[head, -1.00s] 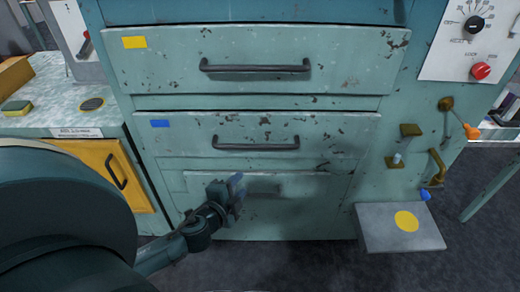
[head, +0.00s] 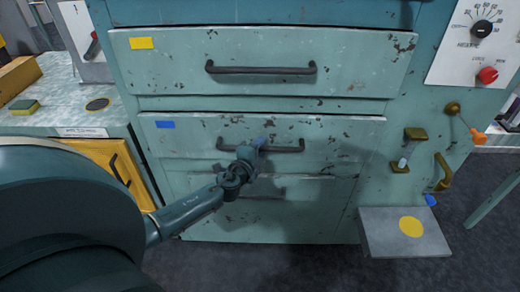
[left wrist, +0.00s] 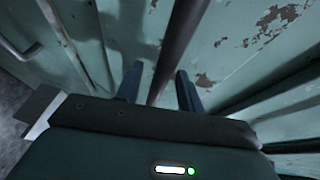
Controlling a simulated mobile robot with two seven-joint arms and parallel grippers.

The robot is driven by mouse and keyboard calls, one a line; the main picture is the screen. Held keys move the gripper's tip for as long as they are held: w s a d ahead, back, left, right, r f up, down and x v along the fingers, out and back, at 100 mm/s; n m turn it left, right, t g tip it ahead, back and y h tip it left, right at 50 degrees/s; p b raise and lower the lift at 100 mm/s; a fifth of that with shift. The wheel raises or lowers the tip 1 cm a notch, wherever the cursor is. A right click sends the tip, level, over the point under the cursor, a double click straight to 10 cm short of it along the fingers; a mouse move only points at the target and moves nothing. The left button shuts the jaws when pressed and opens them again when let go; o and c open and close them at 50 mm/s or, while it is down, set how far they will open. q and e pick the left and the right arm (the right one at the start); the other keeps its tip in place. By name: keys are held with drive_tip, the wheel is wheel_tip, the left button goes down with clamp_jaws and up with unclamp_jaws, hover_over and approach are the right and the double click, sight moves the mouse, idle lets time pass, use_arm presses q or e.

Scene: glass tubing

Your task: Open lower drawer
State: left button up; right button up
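The teal cabinet has an upper drawer (head: 170,75) with a yellow tag and, below it, a drawer (head: 190,141) with a blue tag. Both look closed. A further panel (head: 300,215) lies beneath, partly in shadow. The blue-tagged drawer has a dark bar handle (head: 285,149). My left gripper (head: 258,147) is at the left half of this handle. In the left wrist view, the handle bar (left wrist: 178,45) runs between the two fingers of my left gripper (left wrist: 160,88), with gaps beside it, so the gripper is open around it. My right gripper is not in view.
A grey ledge (head: 380,238) with a yellow disc sticks out at lower right. Knobs and levers (head: 442,172) are on the cabinet's right side. A yellow cabinet door (head: 100,158) is at left, under a counter (head: 60,105). Dark floor lies in front.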

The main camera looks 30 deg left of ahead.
use_arm(q)
drive_tip(key=shift+w, duration=0.3)
drive_tip(key=shift+c, duration=0.4)
clamp_jaws()
